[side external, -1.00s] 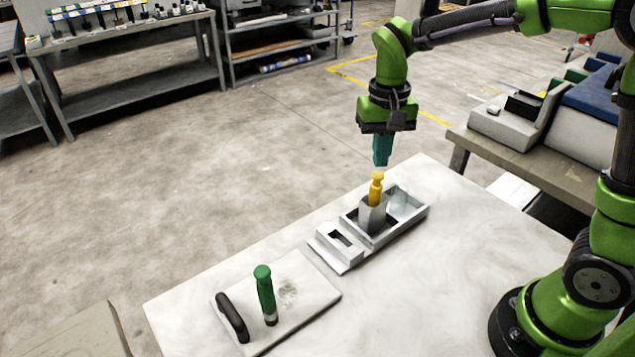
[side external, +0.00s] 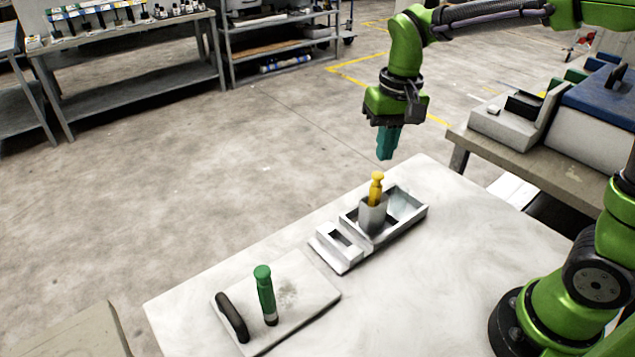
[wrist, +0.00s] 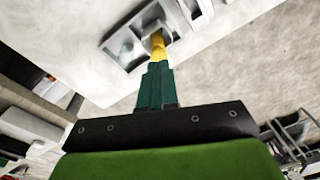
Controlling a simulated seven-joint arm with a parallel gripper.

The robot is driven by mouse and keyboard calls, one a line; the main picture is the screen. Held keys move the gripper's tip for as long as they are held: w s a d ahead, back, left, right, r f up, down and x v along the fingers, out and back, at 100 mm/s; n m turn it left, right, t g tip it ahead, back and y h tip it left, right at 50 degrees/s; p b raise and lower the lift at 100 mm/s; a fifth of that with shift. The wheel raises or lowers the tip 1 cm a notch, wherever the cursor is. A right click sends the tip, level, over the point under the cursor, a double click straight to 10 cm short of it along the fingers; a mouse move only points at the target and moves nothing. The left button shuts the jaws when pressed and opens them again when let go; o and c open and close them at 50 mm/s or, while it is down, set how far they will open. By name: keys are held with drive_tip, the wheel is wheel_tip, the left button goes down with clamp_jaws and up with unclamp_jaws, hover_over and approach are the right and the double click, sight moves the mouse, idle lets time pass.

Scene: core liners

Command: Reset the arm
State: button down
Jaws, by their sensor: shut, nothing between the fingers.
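My gripper (side external: 386,157) is shut and empty, with teal fingers pointing down above the far end of the white table (side external: 440,270). It also shows in the wrist view (wrist: 157,68). A yellow-topped piece (side external: 376,187) stands upright in a grey cup-like holder (side external: 372,214) inside the grey tray (side external: 414,216), below my gripper and apart from it. In the wrist view the yellow piece (wrist: 158,45) shows just beyond the fingertips. A green-handled tool (side external: 265,290) stands upright on a pale board (side external: 300,300).
A black handle (side external: 232,318) sits on the board's left side. A side bench (side external: 540,160) at right carries grey and blue boxes (side external: 600,100). Shelving (side external: 280,40) stands far back.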

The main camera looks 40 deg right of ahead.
drive_tip(key=s+r+t, duration=0.2)
drive_tip(key=s+t, duration=0.1)
drive_tip(key=s, duration=0.3)
drive_tip(key=s+r+t+y, duration=0.1)
drive_tip(key=s+r+t, duration=0.1)
drive_tip(key=s, duration=0.4)
drive_tip(key=shift+s+d+r+n+t+y, duration=0.25)
drive_tip(key=shift+s+d+n+t, duration=0.2)
drive_tip(key=shift+t, duration=0.35)
